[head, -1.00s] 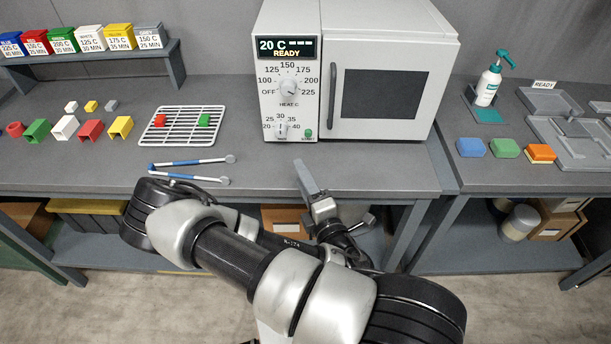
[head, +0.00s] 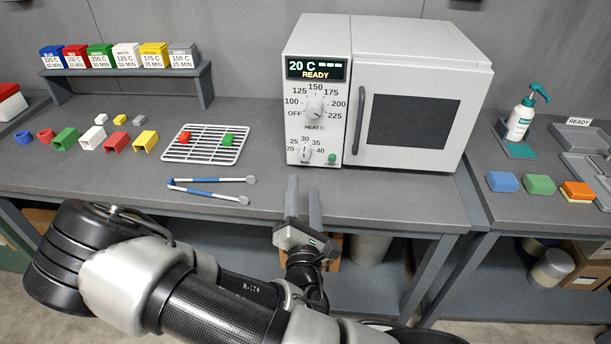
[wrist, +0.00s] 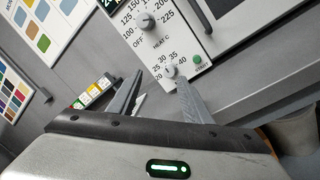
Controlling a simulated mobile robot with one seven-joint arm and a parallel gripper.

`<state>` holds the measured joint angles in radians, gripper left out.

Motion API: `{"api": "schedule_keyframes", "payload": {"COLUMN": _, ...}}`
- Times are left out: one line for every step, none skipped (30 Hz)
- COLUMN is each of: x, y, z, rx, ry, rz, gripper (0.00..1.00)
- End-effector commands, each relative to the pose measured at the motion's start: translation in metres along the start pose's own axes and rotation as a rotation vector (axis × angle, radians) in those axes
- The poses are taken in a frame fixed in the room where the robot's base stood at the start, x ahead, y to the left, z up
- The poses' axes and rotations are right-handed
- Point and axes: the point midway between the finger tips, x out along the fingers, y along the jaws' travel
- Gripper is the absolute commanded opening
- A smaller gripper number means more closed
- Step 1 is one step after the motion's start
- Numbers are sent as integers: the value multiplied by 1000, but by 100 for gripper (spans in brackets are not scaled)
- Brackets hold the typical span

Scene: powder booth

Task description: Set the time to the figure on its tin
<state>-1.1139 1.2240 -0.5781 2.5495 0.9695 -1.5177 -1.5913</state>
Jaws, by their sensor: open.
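The time dial (head: 304,152) is the lower small knob on the oven's control panel, marked 20 to 40; its pointer looks near 30. It also shows in the wrist view (wrist: 170,71). The heat dial (head: 315,110) is above it. A shelf holds colour-labelled tins with heat and minute figures: the white tin (head: 126,56), yellow tin (head: 154,56) and grey tin (head: 183,57) read 30, 35 and 25 MIN. My gripper (head: 303,190) is open and empty at the bench's front edge, below and in front of the time dial, not touching it.
The oven (head: 410,60) door is shut; its display (head: 317,69) reads 20 C READY. A green button (head: 332,158) is right of the time dial. A wire rack (head: 205,155) carries a red and a green piece. Blue-handled tongs (head: 210,194) lie left of my gripper.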

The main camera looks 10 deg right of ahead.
Motion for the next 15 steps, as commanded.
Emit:
{"api": "schedule_keyframes", "payload": {"x": -4, "y": 1, "z": -14, "rx": -58, "ry": -13, "rz": -28, "gripper": 45}}
{"api": "schedule_keyframes", "payload": {"x": -6, "y": 2, "z": -17, "rx": -102, "ry": -17, "rz": -52, "gripper": 45}}
{"api": "schedule_keyframes", "payload": {"x": -9, "y": 3, "z": -22, "rx": -155, "ry": -18, "rz": -81, "gripper": 45}}
{"api": "schedule_keyframes", "payload": {"x": -11, "y": 4, "z": -25, "rx": -190, "ry": -16, "rz": -101, "gripper": 45}}
{"api": "schedule_keyframes", "payload": {"x": -13, "y": 4, "z": -28, "rx": -220, "ry": -11, "rz": -120, "gripper": 45}}
{"api": "schedule_keyframes", "payload": {"x": -16, "y": 5, "z": -31, "rx": -255, "ry": -5, "rz": -141, "gripper": 45}}
{"api": "schedule_keyframes", "payload": {"x": -18, "y": 5, "z": -33, "rx": -278, "ry": 1, "rz": -154, "gripper": 45}}
{"api": "schedule_keyframes", "payload": {"x": -19, "y": 5, "z": -34, "rx": -295, "ry": 6, "rz": -164, "gripper": 45}}
{"api": "schedule_keyframes", "payload": {"x": -20, "y": 5, "z": -36, "rx": -313, "ry": 11, "rz": -175, "gripper": 45}}
{"api": "schedule_keyframes", "payload": {"x": -21, "y": 4, "z": -36, "rx": -323, "ry": 14, "rz": -180, "gripper": 45}}
{"api": "schedule_keyframes", "payload": {"x": -20, "y": 4, "z": -37, "rx": -329, "ry": 15, "rz": -183, "gripper": 45}}
{"api": "schedule_keyframes", "payload": {"x": -20, "y": 4, "z": -38, "rx": -334, "ry": 16, "rz": -186, "gripper": 45}}
{"api": "schedule_keyframes", "payload": {"x": -18, "y": 3, "z": -38, "rx": -335, "ry": 16, "rz": -187, "gripper": 45}}
{"api": "schedule_keyframes", "payload": {"x": -16, "y": 2, "z": -39, "rx": -335, "ry": 17, "rz": -187, "gripper": 45}}
{"api": "schedule_keyframes", "payload": {"x": -14, "y": 1, "z": -40, "rx": -333, "ry": 17, "rz": -187, "gripper": 45}}
